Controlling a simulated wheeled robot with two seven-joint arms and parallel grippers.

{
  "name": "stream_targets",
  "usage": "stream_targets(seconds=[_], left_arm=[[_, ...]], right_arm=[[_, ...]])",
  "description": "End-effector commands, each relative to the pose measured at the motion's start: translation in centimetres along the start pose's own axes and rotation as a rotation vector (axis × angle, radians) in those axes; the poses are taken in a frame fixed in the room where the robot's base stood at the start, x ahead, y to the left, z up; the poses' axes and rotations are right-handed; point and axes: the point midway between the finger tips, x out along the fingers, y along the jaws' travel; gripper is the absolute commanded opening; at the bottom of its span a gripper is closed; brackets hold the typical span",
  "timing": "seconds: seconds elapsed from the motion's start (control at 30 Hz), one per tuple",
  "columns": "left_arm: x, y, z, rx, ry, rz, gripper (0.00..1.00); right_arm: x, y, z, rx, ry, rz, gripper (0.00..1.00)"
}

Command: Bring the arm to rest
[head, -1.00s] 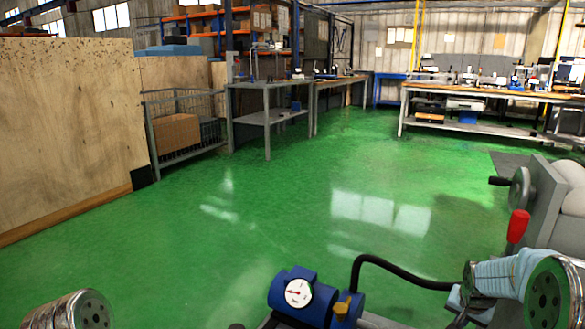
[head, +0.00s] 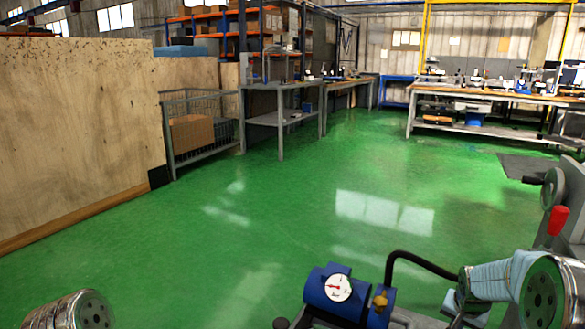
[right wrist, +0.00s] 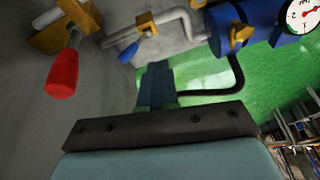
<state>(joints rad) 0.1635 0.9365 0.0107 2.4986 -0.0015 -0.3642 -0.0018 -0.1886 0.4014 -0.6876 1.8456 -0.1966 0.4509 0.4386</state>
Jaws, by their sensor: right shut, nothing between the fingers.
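My right gripper (right wrist: 156,84) shows in the right wrist view as blue fingers, closed together with nothing between them, beyond its dark crossbar (right wrist: 165,124). It hangs in front of a grey machine surface, with green floor showing to its right. In the head view my right arm (head: 505,282) is at the lower right, folded low beside the machine; its fingers cannot be made out there. Only a metal end of my left arm (head: 68,311) shows at the lower left; the left gripper is out of view.
A blue pump (head: 327,289) with a white gauge (head: 339,288) and a black hose (head: 422,261) is left of my right arm. The machine has a red-handled lever (head: 558,221) and handwheel (head: 552,188). Benches (head: 490,93) and a wire cage (head: 200,130) stand farther off. Green floor (head: 260,210) is clear.

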Motion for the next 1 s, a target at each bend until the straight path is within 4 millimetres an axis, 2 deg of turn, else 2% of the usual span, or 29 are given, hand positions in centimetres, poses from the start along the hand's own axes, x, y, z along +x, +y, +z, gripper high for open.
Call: stream_targets(seconds=[0.27,0.47,0.57,0.63,0.67,0.77,0.8,0.9,1.0], left_arm=[[0.0,0.2,0.0,0.004,-0.001,0.002,0.0],[-0.1,0.2,0.0,0.004,-0.001,0.002,0.0],[-0.1,0.2,0.1,0.004,-0.001,0.002,0.0],[-0.1,0.3,0.1,0.004,-0.002,0.003,0.0],[-0.2,0.3,0.1,0.004,-0.002,0.003,0.0],[-0.2,0.3,0.1,0.005,-0.002,0.003,0.0],[-0.3,0.3,0.1,0.005,-0.002,0.003,0.0],[-0.3,0.4,0.1,0.005,-0.002,0.003,0.0],[-0.3,0.4,0.1,0.005,-0.003,0.004,0.0]], right_arm=[[3.6,-2.1,4.4,-0.085,-0.054,-0.028,0.0],[7.1,-4.3,10.2,-0.178,-0.118,-0.068,0.0],[9.0,-5.4,14.4,-0.233,-0.164,-0.099,0.0],[10.4,-6.2,18.2,-0.276,-0.204,-0.127,0.0],[10.9,-6.5,20.2,-0.298,-0.227,-0.142,0.0],[12.2,-7.3,27.8,-0.37,-0.309,-0.203,0.0],[12.2,-7.5,30.9,-0.396,-0.342,-0.23,0.0],[11.6,-7.8,37.2,-0.444,-0.408,-0.292,0.0],[10.6,-7.9,41.3,-0.471,-0.449,-0.338,0.0]])
